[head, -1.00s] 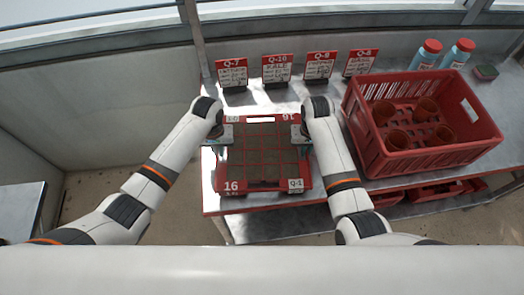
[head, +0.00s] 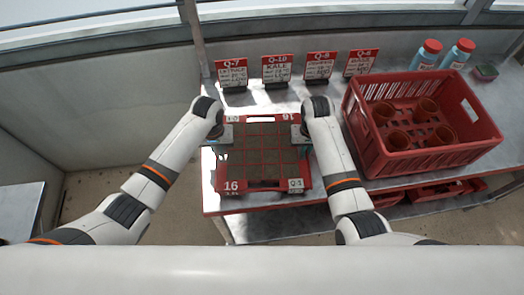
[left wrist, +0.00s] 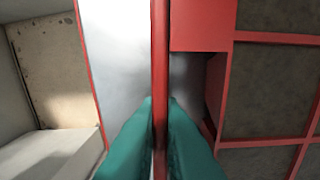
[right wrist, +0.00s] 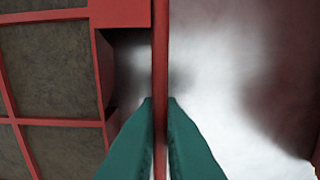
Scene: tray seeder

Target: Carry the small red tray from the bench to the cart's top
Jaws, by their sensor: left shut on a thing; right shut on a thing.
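The small red tray (head: 270,190) rests on the bench (head: 340,190), its dark soil-filled cells split by red dividers. My left gripper (head: 221,142) is at the tray's left side. In the left wrist view its teal fingers (left wrist: 160,120) are shut on the thin red side rim. My right gripper (head: 303,142) is at the tray's right side. In the right wrist view its teal fingers (right wrist: 160,120) are shut on the opposite rim. A grey flat top (head: 18,205), which looks like the cart's, shows at the left edge of the head view.
A red crate (head: 425,160) with several brown pots stands just right of my right arm. Several red-and-white sign cards (head: 275,70) stand behind the tray. Red-capped bottles (head: 427,55) stand at the back right. Open floor lies between bench and grey top.

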